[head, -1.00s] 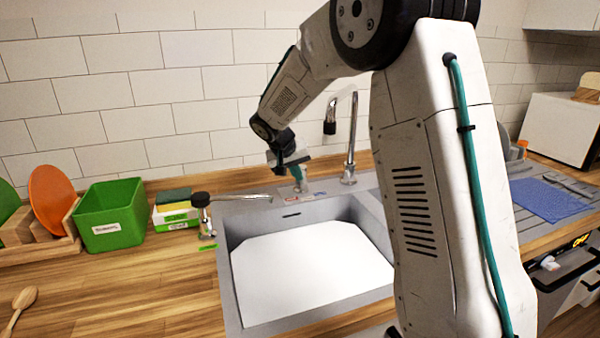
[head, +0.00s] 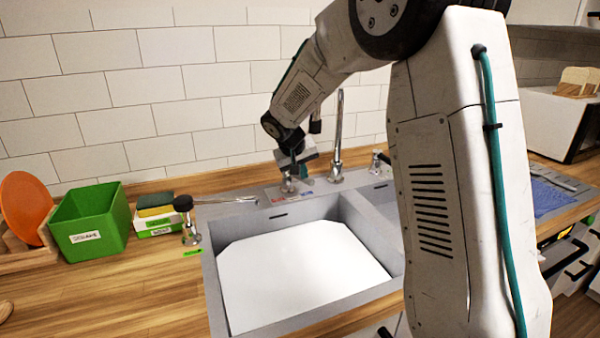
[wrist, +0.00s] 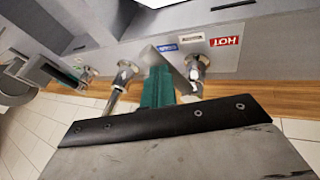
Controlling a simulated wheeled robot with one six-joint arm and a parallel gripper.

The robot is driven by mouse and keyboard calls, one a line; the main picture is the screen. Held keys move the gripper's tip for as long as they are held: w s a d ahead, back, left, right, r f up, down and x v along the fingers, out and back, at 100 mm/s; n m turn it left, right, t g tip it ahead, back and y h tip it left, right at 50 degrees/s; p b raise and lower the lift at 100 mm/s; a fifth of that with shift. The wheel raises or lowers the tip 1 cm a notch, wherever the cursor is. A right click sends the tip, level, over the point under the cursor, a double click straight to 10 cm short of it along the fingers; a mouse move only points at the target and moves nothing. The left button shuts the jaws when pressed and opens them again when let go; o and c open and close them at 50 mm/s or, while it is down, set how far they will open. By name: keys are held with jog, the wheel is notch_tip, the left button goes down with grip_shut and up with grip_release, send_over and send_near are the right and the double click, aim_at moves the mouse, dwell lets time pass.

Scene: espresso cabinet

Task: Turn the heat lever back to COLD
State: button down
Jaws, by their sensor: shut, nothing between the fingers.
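The heat lever is a chrome fitting on the sink's back ledge; its round base (wrist: 197,66) shows in the wrist view beside the red HOT label (wrist: 225,42). A flat grey bar runs diagonally from it toward the blue label (wrist: 167,47), whose print I cannot read. In the head view the lever (head: 289,185) is small and partly behind my gripper (head: 304,174). My gripper's teal fingers (wrist: 158,88) are shut and empty, right at the bar on the blue label's side. I cannot tell if they touch it. The lever's exact angle is unclear.
The chrome faucet (head: 338,140) rises just right of my gripper. Another tap (head: 185,215) with a black knob stands left of the sink (head: 215,290). A green bin (head: 90,225) and sponges (head: 154,205) stand farther left. The tiled wall is close behind.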

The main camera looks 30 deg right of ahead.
dwell(0.5)
jog(key=v, duration=0.7)
jog(key=a+f+n+h, duration=0.2)
jog(key=a+n+h, duration=0.4)
jog(key=a, duration=0.5)
jog(key=w+d+f, duration=0.1)
jog(key=d+f, duration=0.2)
jog(key=d, duration=0.3)
jog(key=w+d+f+h, duration=0.1)
jog(key=d+f, duration=0.2)
jog(key=d, duration=0.2)
jog(key=shift+w+d+m, duration=0.3)
jog(key=shift+d, duration=0.05)
jog(key=shift+a, duration=0.1)
